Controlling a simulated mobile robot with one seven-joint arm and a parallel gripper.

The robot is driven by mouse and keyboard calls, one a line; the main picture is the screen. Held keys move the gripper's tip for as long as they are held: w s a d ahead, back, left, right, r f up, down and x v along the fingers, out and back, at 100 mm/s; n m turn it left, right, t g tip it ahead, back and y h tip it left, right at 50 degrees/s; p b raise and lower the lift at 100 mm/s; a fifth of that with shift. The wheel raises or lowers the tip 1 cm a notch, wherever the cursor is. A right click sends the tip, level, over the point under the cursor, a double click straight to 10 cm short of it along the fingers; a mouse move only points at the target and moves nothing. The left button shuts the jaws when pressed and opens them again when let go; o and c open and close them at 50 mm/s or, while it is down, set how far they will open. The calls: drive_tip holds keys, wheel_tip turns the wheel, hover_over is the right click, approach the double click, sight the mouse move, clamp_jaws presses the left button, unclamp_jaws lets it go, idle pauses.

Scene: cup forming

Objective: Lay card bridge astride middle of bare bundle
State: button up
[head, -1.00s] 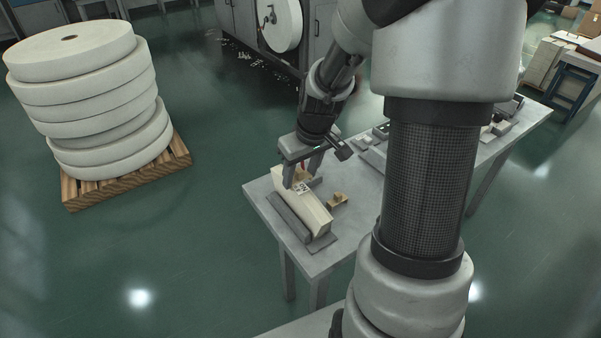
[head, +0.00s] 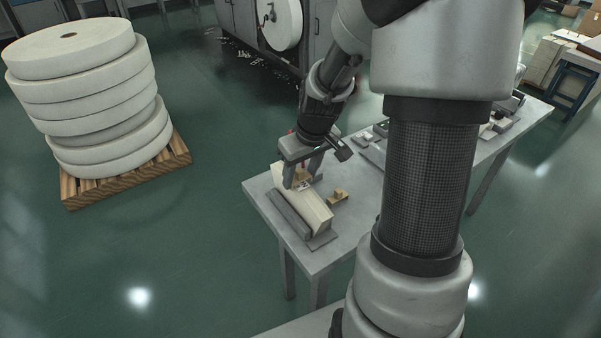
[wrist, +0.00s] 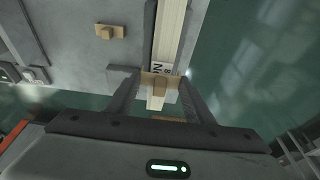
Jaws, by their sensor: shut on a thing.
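A long cream bundle (head: 313,212) lies in a grey cradle (head: 288,214) on the near end of the table; it also shows in the wrist view (wrist: 171,30). My gripper (head: 302,178) is over the far half of the bundle. In the wrist view its fingers (wrist: 160,85) are shut on a tan card bridge (wrist: 159,80) with a raised block. The bridge lies across the line of the bundle; I cannot tell whether it touches it. A white label with black print (wrist: 163,67) shows right beside the bridge.
A second tan card piece (head: 338,198) lies on the table (head: 263,187) right of the bundle; it also shows in the wrist view (wrist: 105,31). Grey fixtures stand farther along the table. A pallet of stacked white rolls (head: 85,95) stands left.

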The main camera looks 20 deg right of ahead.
drive_tip(key=shift+f+b, duration=0.55)
drive_tip(key=shift+f, duration=0.25)
idle(0.7)
drive_tip(key=o, duration=1.6)
drive_tip(key=shift+c, duration=0.2)
drive_tip(key=shift+r, duration=0.1)
drive_tip(key=shift+r+p, duration=3.05)
drive_tip(key=shift+r, duration=0.95)
